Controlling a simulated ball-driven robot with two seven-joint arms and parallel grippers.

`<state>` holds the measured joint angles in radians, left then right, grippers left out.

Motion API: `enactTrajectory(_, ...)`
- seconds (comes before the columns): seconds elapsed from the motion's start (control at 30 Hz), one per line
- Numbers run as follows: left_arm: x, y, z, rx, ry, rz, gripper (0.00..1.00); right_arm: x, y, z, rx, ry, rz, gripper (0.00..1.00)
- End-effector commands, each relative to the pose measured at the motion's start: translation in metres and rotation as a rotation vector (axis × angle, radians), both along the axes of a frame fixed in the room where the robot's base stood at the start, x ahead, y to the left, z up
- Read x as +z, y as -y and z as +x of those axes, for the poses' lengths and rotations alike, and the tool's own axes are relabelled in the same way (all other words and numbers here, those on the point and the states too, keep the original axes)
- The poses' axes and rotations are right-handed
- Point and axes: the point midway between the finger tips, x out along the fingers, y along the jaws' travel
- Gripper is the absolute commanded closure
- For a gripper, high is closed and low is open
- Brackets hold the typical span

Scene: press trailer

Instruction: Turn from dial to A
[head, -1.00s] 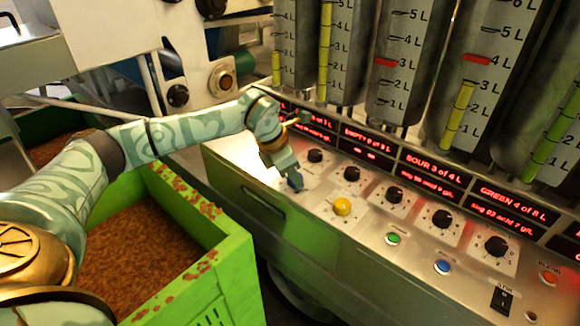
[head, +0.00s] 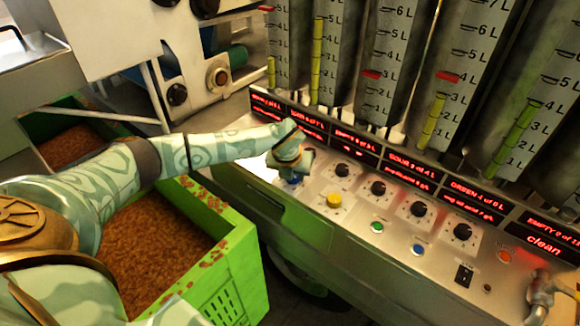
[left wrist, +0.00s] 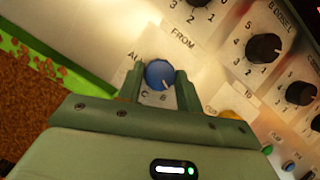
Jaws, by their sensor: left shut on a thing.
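The blue FROM dial (left wrist: 159,74) shows in the left wrist view between the two fingers of my left gripper (left wrist: 160,88). The gripper is shut on it. The letters A, C and B are printed around the dial, with A at its upper left and B below it. A pale mark on the dial's lower edge seems to point near B. In the head view my left gripper (head: 292,175) is at the left end of the sloped panel and mostly hides the dial. My right gripper is not seen.
Several black knobs (head: 378,188) line the panel (head: 330,225) to the right, with a yellow button (head: 334,201) close by. Red displays (head: 410,168) and graduated tanks (head: 385,70) stand behind. A green bin (head: 235,265) of brown matter is below my left arm.

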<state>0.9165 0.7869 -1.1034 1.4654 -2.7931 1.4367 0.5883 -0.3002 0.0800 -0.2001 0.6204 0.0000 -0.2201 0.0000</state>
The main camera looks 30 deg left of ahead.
Motion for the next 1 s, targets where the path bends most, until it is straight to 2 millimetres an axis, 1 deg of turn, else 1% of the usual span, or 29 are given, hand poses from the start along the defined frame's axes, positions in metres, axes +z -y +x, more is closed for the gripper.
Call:
enactTrajectory(0.03, 0.005, 0.001, 0.001, 0.037, 0.004, 0.0, 0.87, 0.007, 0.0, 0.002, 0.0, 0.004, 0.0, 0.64)
enactTrajectory(0.2, 0.004, 0.002, 0.001, 0.172, 0.003, 0.0, 0.87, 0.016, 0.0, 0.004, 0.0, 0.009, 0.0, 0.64)
enactTrajectory(0.5, 0.002, 0.001, 0.002, 0.334, 0.003, 0.0, 0.87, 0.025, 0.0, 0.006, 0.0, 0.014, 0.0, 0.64)
enactTrajectory(0.73, 0.002, 0.002, 0.002, 0.386, 0.004, -0.001, 0.87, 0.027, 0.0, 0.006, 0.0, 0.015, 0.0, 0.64)
enactTrajectory(1.0, 0.001, 0.002, 0.002, 0.396, 0.003, -0.001, 0.87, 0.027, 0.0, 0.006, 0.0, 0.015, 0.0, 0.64)
